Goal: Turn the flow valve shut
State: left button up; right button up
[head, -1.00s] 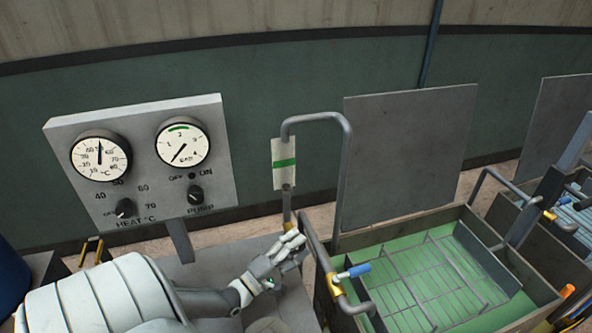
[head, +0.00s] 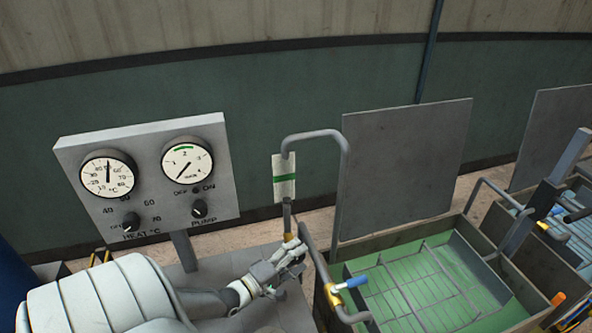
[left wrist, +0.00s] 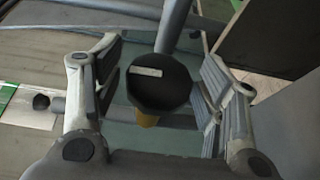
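A dark, many-sided valve knob (left wrist: 158,88) with a pale label fills the middle of the left wrist view, with a yellow stem (left wrist: 147,119) below it. My left gripper (head: 290,257) is open, with one finger on each side of the knob and visible gaps between. In the head view it is at the foot of the pipe below the green-banded strip (head: 284,178), by a yellow fitting (head: 288,237). The knob itself cannot be made out there. A second valve with a blue lever (head: 351,283) sits on the rack's pipe just right. My right gripper is not in view.
A grey panel (head: 72,150) with two dials and the HEAT and PUMP knobs stands at left. A green-floored tray (head: 385,267) with a grey upright board (head: 400,165) is at right. A bent pipe (head: 347,180) rises close beside my left gripper.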

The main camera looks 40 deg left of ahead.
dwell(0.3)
pick_arm(q)
jog(key=s+a, duration=0.1)
jog(key=s, duration=1.1)
jog(key=shift+r, duration=0.15)
jog(key=shift+w, duration=0.1)
